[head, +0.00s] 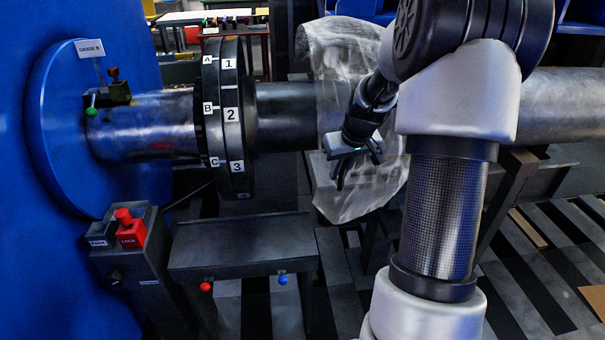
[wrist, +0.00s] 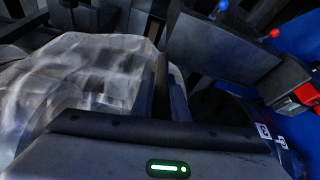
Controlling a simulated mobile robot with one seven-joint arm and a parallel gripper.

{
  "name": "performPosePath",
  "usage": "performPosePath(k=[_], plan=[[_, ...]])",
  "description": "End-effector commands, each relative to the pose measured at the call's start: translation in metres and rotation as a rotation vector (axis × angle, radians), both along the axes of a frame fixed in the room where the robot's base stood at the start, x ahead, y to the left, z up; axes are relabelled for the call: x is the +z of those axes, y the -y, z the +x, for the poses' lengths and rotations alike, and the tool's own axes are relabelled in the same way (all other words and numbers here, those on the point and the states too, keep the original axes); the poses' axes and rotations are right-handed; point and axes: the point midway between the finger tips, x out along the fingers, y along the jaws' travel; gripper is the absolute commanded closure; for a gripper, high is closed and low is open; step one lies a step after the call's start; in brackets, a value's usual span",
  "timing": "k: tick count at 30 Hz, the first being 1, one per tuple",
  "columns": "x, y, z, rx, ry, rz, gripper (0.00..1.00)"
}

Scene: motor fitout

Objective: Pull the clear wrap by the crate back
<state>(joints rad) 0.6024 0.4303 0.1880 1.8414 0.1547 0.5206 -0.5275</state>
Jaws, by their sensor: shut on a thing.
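The clear wrap (head: 343,55) hangs as a crumpled see-through sheet around the dark shaft, right of the numbered flange. My gripper (head: 340,180) is in front of it, pointing down, with its fingers close together on the wrap. In the wrist view the wrap (wrist: 85,70) spreads left of and up to the fingers of my gripper (wrist: 163,70). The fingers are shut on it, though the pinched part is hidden. My arm covers part of the wrap's right side. I cannot make out a crate for certain.
The black flange (head: 232,120) with number labels stands left of the wrap. A grey stand (head: 243,243) with red and blue knobs is below it. A console with a red button (head: 130,232) is at the lower left. A metal shaft (head: 565,105) runs right behind my arm.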

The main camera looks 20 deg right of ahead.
Motion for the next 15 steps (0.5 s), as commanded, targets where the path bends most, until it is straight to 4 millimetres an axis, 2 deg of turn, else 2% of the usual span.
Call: performPosePath(k=[1,6,15], plan=[[-0.001,0.024,-0.006,-0.014,-0.001,-0.001,1.00],[-0.001,0.083,-0.021,-0.013,-0.001,0.000,1.00],[0.000,0.172,-0.042,-0.009,0.000,-0.002,1.00]])
